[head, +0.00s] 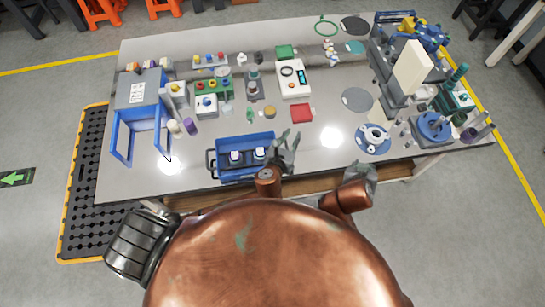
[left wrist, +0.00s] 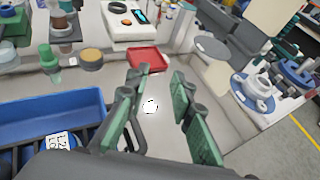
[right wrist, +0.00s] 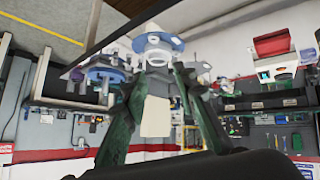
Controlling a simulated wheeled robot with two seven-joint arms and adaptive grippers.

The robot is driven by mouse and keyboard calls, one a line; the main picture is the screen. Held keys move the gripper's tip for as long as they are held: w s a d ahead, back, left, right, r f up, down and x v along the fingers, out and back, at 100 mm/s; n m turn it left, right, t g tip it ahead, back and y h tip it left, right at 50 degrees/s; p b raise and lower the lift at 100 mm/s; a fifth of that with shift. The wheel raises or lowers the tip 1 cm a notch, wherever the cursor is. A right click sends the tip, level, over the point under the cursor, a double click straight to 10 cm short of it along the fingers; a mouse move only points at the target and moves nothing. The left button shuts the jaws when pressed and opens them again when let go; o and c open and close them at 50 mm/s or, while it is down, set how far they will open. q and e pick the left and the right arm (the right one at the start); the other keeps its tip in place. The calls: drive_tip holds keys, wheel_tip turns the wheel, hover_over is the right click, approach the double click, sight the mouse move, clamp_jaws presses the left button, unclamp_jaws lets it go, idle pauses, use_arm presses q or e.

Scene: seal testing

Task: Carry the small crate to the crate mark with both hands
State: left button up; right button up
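The small blue crate (head: 232,177) stands at the table's front edge with white-topped items inside and a dark handle at its left end. Its blue wall also shows at the left of the left wrist view (left wrist: 55,108). My left gripper (head: 286,141) is just beyond the crate's right end; its green-padded fingers are apart with nothing between them in the left wrist view (left wrist: 157,80). My right gripper (head: 362,170) is partly hidden at the front edge, well right of the crate. Its fingers are apart in the right wrist view (right wrist: 158,78). I cannot pick out a crate mark.
A blue-framed grey box (head: 138,92) stands at the left. A red tray (head: 301,114), a white instrument (head: 293,79) and a grey disc (head: 357,99) lie behind the grippers. A valve on a blue disc (head: 373,138) stands at right. Table space right of the crate is clear.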

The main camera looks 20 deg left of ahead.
drive_tip(key=v, duration=0.4)
drive_tip(key=shift+a, duration=0.15)
use_arm(q)
drive_tip(key=shift+o, duration=0.4)
drive_tip(key=o, duration=2.1)
use_arm(e)
drive_tip(key=shift+r, duration=0.1)
use_arm(q)
drive_tip(key=shift+p+v, duration=3.1)
drive_tip(key=shift+v, duration=1.4)
use_arm(e)
wheel_tip(320, 180, up, 7)
use_arm(q)
drive_tip(key=shift+r, duration=0.1)
